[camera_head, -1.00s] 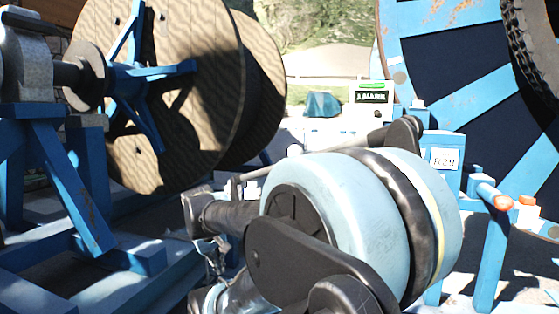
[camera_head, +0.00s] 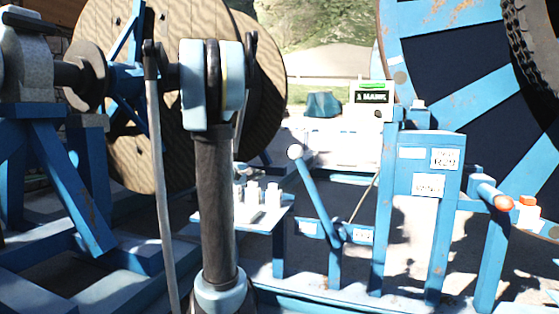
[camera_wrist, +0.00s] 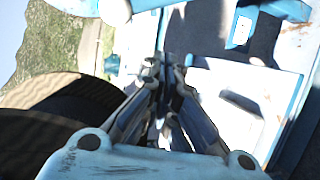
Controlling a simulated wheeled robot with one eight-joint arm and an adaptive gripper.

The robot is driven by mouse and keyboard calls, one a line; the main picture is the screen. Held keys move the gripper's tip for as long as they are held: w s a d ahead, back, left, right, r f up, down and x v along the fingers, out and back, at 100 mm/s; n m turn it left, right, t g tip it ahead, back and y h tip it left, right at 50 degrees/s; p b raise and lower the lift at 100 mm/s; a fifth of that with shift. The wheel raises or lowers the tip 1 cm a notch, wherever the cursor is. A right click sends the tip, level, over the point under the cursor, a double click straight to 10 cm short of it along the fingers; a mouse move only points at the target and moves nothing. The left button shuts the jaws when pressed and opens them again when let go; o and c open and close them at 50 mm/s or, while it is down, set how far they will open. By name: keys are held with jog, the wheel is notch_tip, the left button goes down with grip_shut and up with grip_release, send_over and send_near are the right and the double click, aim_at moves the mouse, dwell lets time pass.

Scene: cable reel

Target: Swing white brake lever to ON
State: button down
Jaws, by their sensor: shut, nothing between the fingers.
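In the head view a slanted blue lever with a white ball knob (camera_head: 295,152) stands near the middle. It leans up and to the left from its pivot on a blue post (camera_head: 336,237). Small white labels sit on either side of the pivot, too small to read. My gripper (camera_wrist: 165,72) shows in the wrist view with its fingers together and nothing between them. In the head view my upright arm stands left of the lever and my gripper cannot be made out. I cannot clearly pick out the lever in the wrist view, and no contact with it shows.
A blue cabinet (camera_head: 430,160) with white labels stands right of the lever. An orange-tipped blue bar (camera_head: 495,198) juts out further right. White bottle-like items (camera_head: 262,197) stand on a small table. A wooden reel (camera_head: 265,95) is behind left, a large blue wheel (camera_head: 455,95) right.

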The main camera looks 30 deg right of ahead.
jog(key=w+d+r+n+t+h, duration=0.1)
jog(key=w+d+r+n+h, duration=0.1)
jog(key=w, duration=0.5)
jog(key=d+r+n, duration=0.1)
jog(key=d, duration=0.1)
jog(key=shift+d+t, duration=0.3)
jog(key=shift+d, duration=0.05)
jog(key=s+d+r+x, duration=0.1)
jog(key=s+x, duration=0.1)
jog(key=x, duration=1)
jog(key=shift+s+d, duration=0.2)
jog(key=shift+d, duration=0.25)
